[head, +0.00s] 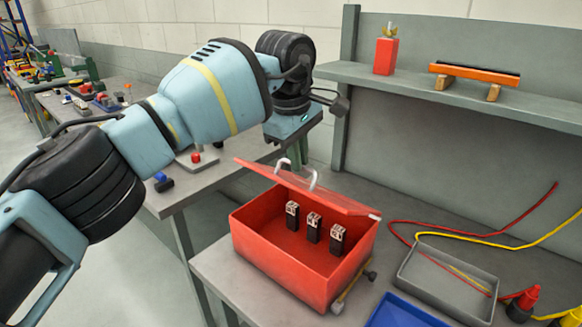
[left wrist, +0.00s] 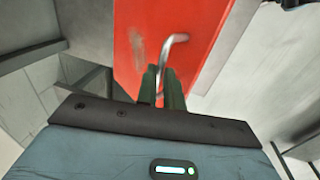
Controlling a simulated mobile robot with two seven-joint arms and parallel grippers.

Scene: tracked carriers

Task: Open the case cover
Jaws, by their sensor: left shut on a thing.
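The red case (head: 290,268) stands on the grey bench with its front toward me. Its red cover (head: 335,200) is raised at a slant, so the inside shows. A pale bent handle (head: 312,180) sits on the cover; the handle also shows in the left wrist view (left wrist: 176,40), against the red cover (left wrist: 135,50). My left gripper (left wrist: 163,88) is shut on the handle with its dark green fingers. In the head view the green fingers (head: 299,152) show just above the cover, below my wrist. My right gripper is in neither view.
Several small black blocks (head: 313,228) stand inside the case. Right of it are a grey tray (head: 408,272), a blue tray (head: 385,318), and red and yellow cables (head: 500,244). A shelf (head: 450,92) runs above the back of the bench.

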